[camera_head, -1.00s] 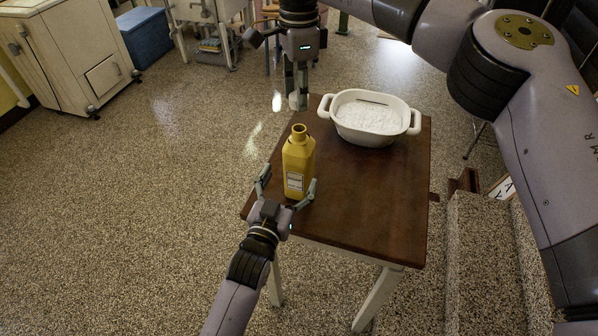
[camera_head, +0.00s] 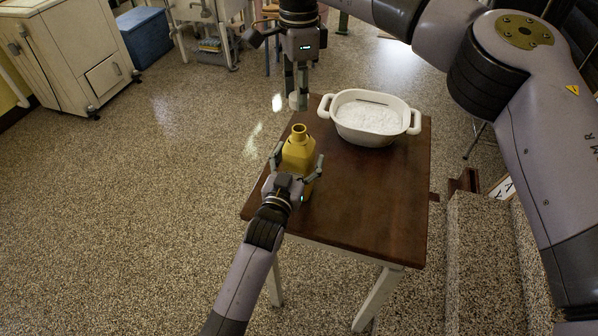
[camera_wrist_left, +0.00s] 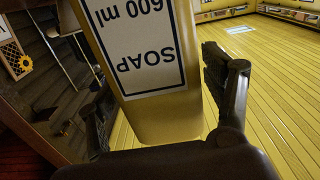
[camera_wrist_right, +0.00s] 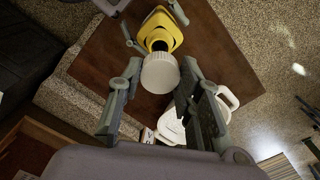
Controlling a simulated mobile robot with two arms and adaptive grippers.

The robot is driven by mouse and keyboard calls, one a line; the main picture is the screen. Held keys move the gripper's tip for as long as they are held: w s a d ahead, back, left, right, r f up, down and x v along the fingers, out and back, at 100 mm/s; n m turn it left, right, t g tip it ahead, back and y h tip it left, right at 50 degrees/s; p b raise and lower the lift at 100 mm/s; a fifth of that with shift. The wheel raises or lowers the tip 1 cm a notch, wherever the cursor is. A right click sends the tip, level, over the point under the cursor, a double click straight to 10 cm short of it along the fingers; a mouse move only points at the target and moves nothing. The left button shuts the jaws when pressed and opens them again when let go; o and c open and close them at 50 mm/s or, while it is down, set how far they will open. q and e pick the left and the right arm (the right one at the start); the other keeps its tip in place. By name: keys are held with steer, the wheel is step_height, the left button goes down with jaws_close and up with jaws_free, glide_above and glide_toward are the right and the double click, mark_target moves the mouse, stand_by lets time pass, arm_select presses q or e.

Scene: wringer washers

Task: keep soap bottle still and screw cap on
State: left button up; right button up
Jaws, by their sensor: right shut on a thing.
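The yellow soap bottle (camera_head: 298,152) stands upright and uncapped near the left edge of the small table (camera_head: 370,200). Its label faces my left gripper in the left wrist view (camera_wrist_left: 140,45). My left gripper (camera_head: 298,163) is open, with one finger on each side of the bottle and gaps visible between fingers and bottle. My right gripper (camera_head: 297,96) is shut on the white cap (camera_wrist_right: 160,72) and holds it above and beyond the bottle.
A white two-handled tub (camera_head: 368,135) of white powder stands at the table's back, right of the bottle. The table's front right part is bare. A stone step or ledge (camera_head: 480,250) lies to the right of the table. Cabinets stand far left.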

mark_target(299, 128)
arm_select(q)
steer(key=c, duration=1.6)
steer(key=shift+o, duration=0.2)
arm_select(e)
steer(key=shift+f, duration=2.45)
steer(key=shift+f, duration=0.1)
steer(key=shift+f, duration=0.8)
steer(key=shift+f, duration=0.55)
